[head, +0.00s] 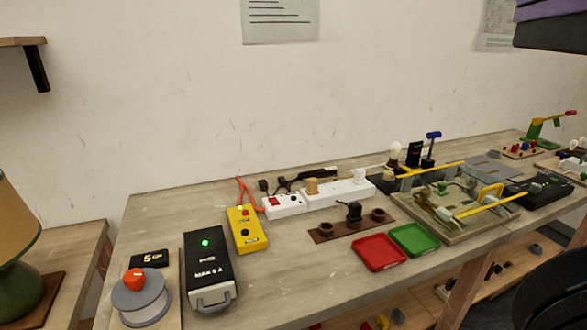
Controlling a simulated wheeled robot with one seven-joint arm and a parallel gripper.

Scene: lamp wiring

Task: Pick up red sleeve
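I cannot single out the red sleeve for certain in the head view. Small red pieces (515,147) sit among blue ones on a wooden board at the far right of the workbench, too small to make out their shape. A red-orange knob (135,279) sits on a grey round device at the near left. My gripper is not in view.
The long wooden workbench (290,265) carries a black box (208,262), a yellow box (246,231), white power strips (335,195), a red tray (378,252) and a green tray (414,239). A lamp (22,250) stands at left. A black chair (545,290) is at lower right.

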